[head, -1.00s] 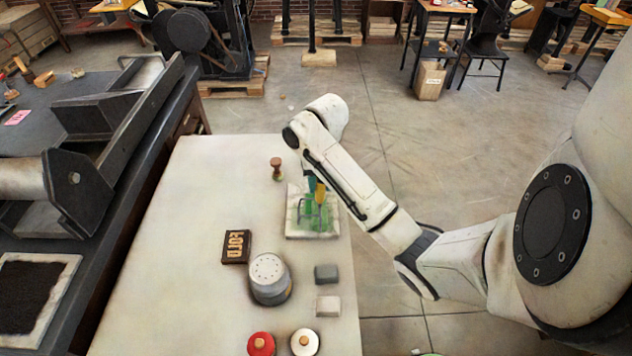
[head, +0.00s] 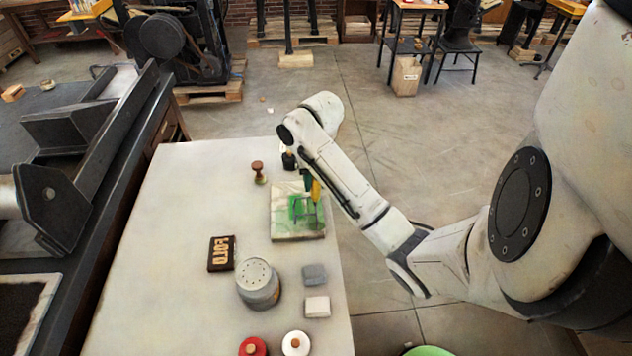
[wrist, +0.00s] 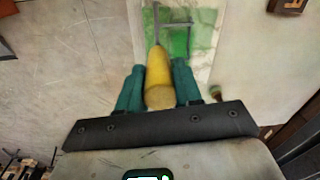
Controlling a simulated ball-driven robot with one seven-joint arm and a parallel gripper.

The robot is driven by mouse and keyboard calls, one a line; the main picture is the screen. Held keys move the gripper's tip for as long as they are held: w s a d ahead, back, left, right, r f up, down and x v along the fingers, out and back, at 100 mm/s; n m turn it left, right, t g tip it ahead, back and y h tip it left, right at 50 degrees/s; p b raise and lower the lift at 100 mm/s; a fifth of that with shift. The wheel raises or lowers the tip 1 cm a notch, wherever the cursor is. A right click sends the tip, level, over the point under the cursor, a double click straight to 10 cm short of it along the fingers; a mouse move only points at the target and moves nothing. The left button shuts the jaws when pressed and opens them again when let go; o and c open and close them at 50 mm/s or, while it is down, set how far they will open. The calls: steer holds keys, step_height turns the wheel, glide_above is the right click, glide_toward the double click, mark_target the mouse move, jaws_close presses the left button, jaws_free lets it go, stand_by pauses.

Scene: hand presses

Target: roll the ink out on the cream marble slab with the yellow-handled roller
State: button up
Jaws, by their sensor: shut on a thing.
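The cream marble slab (head: 283,230) lies near the right edge of the pale table, with a patch of green ink (head: 298,209) on it. My gripper (head: 309,184) is over the slab's far right part, shut on the yellow handle of the roller (head: 316,191). In the wrist view, the teal fingers of my gripper (wrist: 157,75) stand on both sides of the yellow handle (wrist: 158,78). The roller's grey metal frame reaches over the green ink (wrist: 178,43). I cannot tell whether the roller's drum touches the slab.
A brown-handled stamp (head: 258,172) and a dark object (head: 289,160) stand beyond the slab. Nearer are a dark type block (head: 221,254), a grey canister (head: 258,284), grey (head: 314,275) and white (head: 317,306) blocks, and red (head: 253,347) and white (head: 296,344) lidded pots.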

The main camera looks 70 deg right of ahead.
steer(key=shift+d+r, duration=0.2)
steer(key=shift+r, duration=0.45)
steer(key=shift+s+a+r, duration=0.15)
steer(key=shift+s+r, duration=0.05)
steer(key=shift+s, duration=0.1)
steer(key=shift+w+a+r, duration=0.1)
steer(key=shift+w+r, duration=0.05)
steer(key=shift+r, duration=0.75)
